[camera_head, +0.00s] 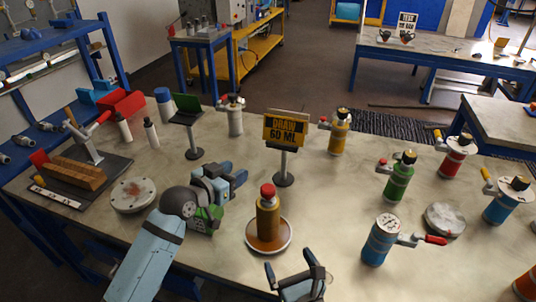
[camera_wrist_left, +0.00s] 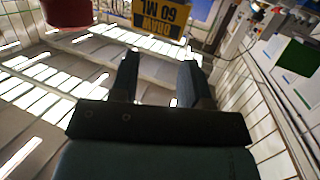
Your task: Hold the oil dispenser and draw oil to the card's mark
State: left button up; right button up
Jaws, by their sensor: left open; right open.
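A brown-gold oil dispenser (camera_head: 268,218) with a red cap stands upright on a round tan-rimmed dish in the middle of the table. Behind it a yellow card (camera_head: 286,128) on a stand reads "DRAW 60 ML"; it shows upside down in the left wrist view (camera_wrist_left: 150,18). My left gripper (camera_head: 232,180) is open and empty, left of the dispenser and apart from it. Its open fingers also show in the left wrist view (camera_wrist_left: 160,82), where a red rounded thing, probably the cap, is cut off at the top left. My right gripper (camera_head: 302,280) is open and empty at the front edge, below the dispenser.
Green (camera_head: 398,178), blue (camera_head: 380,240), red (camera_head: 455,156) and yellow (camera_head: 339,132) canisters stand on the right. A green panel on a stand (camera_head: 188,112) is behind my left arm. A round plate (camera_head: 132,195) and a board with a brown block (camera_head: 75,173) lie left.

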aim_at(272, 227)
pick_arm(q)
jog(key=s+d+r+m+g+y, duration=0.1)
jog(key=s+d+r+m+g, duration=0.15)
jog(key=d+m+g, duration=0.4)
jog(key=s+d+r+m+g, duration=0.1)
jog(key=d+r+m+g, duration=0.25)
jog(key=d, duration=0.65)
jog(key=a+m+y, duration=0.1)
jog(key=a+y, duration=0.1)
jog(key=a+r+m+g+y, duration=0.1)
jog(key=a+y, duration=0.1)
jog(key=y, duration=0.1)
jog(key=a+m+g+y, duration=0.1)
jog(key=a+y, duration=0.2)
jog(key=shift+w+r, duration=0.2)
jog(key=shift+w, duration=0.2)
pick_arm(e)
jog(key=shift+w, duration=0.2)
pick_arm(q)
jog(key=shift+w+a+r+g+y, duration=0.15)
jog(key=shift+a+g+y, duration=0.15)
jog(key=shift+a, duration=0.15)
pick_arm(e)
jog(key=x, duration=1.3)
jog(key=shift+w+a, duration=0.1)
jog(key=shift+w, duration=0.15)
